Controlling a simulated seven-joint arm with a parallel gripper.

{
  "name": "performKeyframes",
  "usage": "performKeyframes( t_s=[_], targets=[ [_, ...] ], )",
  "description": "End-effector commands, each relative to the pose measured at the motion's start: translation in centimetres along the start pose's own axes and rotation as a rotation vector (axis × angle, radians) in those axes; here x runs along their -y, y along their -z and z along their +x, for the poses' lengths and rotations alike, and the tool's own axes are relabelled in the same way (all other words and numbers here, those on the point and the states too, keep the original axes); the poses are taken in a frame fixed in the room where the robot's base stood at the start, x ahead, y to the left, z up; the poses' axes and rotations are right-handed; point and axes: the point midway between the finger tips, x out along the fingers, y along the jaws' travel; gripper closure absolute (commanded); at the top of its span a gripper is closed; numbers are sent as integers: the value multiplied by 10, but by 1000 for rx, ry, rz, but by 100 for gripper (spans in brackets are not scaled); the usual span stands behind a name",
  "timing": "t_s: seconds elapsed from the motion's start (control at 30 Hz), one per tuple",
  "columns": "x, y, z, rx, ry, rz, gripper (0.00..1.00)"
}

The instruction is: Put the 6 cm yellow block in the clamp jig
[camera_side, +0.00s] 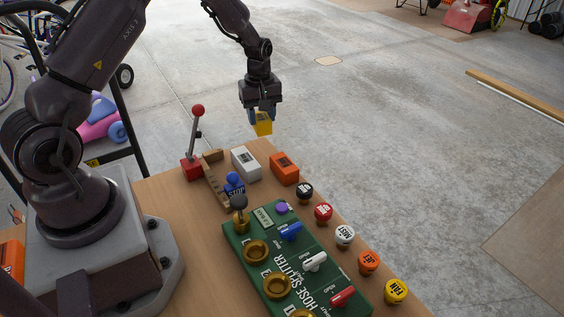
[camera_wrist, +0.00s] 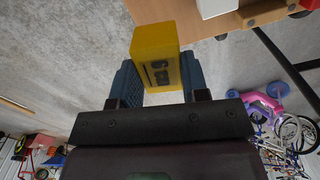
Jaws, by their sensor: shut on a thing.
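My gripper (camera_side: 262,116) is shut on the yellow block (camera_side: 263,128) and holds it in the air by the table's far edge. In the wrist view the yellow block (camera_wrist: 157,62) sits between the two blue-grey fingers of my gripper (camera_wrist: 155,85), with dark lettering on its face. A wooden fixture with a red base (camera_side: 191,170) and a red-knobbed lever (camera_side: 197,112) stands at the table's far left; it looks like the clamp jig (camera_side: 214,182). The held block is apart from it, above and to its right.
A white block (camera_side: 246,164) and an orange block (camera_side: 285,168) stand right of the jig. A blue figure-like piece (camera_side: 234,184) is close in front. A green hose splitter board (camera_side: 262,262) and several coloured buttons fill the near table. Beyond the wooden table (camera_side: 160,196) is open concrete floor.

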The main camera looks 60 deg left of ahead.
Motion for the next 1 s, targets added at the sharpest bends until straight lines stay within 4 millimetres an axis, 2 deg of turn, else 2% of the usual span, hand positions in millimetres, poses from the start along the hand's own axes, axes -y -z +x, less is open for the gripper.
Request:
performKeyframes(
  t_s=[0.13, 0.23, 0.37, 0.4, 0.53, 0.6, 0.7, 0.83, 1.0],
  targets=[
    [14, -14, 1, 2, 1, 228, 87],
    [16, -40, -11, 0, -2, 468, 87],
    [18, -88, -36, -2, -4, 830, 87],
    [19, -105, -46, -4, -4, 947, 87],
    [23, -154, -72, -4, -4, 1224, 87],
    [24, -173, -83, -3, -3, 1298, 87],
    [22, -190, -94, -3, -2, 1348, 87],
    [18, -199, -101, 0, 1, 1372, 87],
    [18, -200, -100, 1, 0, 1374, 87]
  ],
)
